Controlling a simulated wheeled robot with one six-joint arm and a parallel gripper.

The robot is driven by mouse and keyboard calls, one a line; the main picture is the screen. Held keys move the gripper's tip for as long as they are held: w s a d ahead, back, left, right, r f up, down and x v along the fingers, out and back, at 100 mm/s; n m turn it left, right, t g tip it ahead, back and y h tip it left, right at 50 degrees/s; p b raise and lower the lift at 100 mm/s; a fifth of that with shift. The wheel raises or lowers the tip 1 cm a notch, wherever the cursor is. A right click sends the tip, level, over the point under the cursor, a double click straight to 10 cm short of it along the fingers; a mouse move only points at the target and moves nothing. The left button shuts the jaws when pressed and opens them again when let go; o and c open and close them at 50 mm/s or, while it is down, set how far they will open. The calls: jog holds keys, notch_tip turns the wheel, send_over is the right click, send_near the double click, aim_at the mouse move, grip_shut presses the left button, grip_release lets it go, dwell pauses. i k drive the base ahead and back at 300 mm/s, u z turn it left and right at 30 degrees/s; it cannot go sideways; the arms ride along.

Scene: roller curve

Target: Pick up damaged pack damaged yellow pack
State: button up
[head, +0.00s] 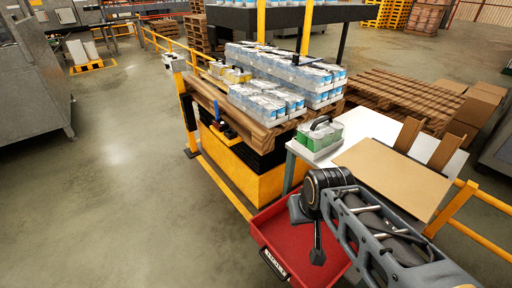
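A small yellow pack (237,76) sits at the far left part of the loaded pallet (245,128), next to the shrink-wrapped bottle packs. Any damage on it is too small to tell. My gripper (317,256) hangs at the end of my arm, over the red tray at the lower middle. It is well nearer than the yellow pack and apart from it. Its fingers do not show clearly, and I see nothing held in it.
Blue-white bottle packs (268,101) are stacked on the pallet. A green pack (321,134) stands on a white table with a cardboard sheet (391,177). The red tray (285,229) lies below my arm. Yellow rails (222,184) run alongside. The floor at left is clear.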

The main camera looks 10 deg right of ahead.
aim_at(218, 66)
jog(key=u, duration=0.5)
jog(key=k, duration=0.55)
jog(key=u, duration=0.65)
jog(key=i, duration=5.65)
jog(key=z, duration=0.35)
jog(key=i, duration=2)
jog(key=z, duration=1)
jog(key=i, duration=0.95)
jog(key=z, duration=2)
jog(key=i, duration=1.1)
jog(key=z, duration=0.75)
